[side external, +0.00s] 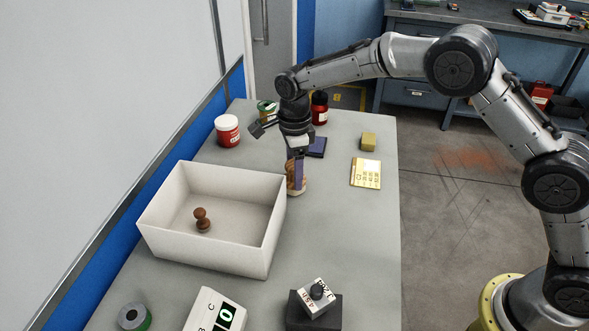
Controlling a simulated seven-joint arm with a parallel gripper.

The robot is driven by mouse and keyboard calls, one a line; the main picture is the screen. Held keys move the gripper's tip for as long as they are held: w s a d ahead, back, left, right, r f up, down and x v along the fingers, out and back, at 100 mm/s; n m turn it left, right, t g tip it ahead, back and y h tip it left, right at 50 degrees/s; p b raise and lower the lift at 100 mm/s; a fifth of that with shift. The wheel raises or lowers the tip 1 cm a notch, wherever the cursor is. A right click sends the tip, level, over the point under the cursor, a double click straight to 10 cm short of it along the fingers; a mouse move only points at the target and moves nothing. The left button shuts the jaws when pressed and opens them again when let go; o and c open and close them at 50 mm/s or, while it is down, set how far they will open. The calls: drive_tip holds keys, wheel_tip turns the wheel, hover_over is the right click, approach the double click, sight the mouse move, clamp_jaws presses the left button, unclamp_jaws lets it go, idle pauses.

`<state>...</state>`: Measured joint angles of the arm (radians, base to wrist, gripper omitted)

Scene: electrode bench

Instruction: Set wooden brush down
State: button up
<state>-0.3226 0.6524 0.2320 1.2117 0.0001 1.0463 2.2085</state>
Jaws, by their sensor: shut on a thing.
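My gripper (298,168) points down over the table, just beyond the far right corner of the white box. It is shut on a tan and brown wooden thing, which I take to be the wooden brush (291,184). The fingers hide part of the brush. The brush is low, near the tabletop, and I cannot tell whether it touches it. It is outside the box, close to the box's right wall.
The open white box (205,259) holds a brown knobbed piece (203,221). A yellow card (366,173) lies right. The table's middle right is clear.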

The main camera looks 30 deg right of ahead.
drive_tip(key=shift+f, duration=0.1)
drive_tip(key=o, duration=1.4)
